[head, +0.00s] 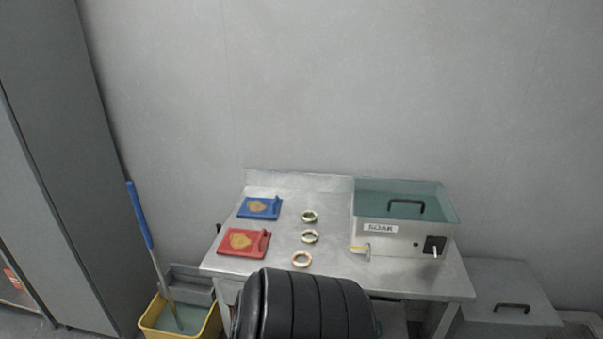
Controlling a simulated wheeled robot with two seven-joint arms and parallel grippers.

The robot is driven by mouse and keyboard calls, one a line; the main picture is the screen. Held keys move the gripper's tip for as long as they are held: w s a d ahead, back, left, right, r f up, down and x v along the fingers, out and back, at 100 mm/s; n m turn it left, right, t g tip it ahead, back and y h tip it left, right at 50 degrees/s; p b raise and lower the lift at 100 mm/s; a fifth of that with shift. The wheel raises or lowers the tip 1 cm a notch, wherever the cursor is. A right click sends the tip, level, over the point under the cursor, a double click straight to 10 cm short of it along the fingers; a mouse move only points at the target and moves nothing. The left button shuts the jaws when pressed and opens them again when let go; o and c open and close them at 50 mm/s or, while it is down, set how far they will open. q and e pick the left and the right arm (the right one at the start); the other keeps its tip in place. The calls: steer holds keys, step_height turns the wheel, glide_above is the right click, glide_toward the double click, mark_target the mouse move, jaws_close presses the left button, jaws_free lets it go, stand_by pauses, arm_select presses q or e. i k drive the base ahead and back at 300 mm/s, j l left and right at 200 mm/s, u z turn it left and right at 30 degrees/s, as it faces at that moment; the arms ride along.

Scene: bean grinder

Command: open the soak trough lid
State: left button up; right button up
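The soak trough (372,238) is a light grey metal box with a "SOAK" label, standing on the right part of the steel table. Its lid (375,204) looks teal and lies flat over the top, so the trough appears closed. The trough's front has a black switch panel (434,246) with a light lever at the right. Neither of my grippers is in view.
On the steel table (330,280) lie a blue plate (273,201), a red plate (226,250) and three brass-coloured rings (310,216). A small metal piece (360,250) is by the trough's front. A yellow mop bucket (206,331) stands left; a grey lidded box (490,285) stands right.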

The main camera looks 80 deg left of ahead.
mark_target(394, 201)
steer(key=u, duration=2.7)
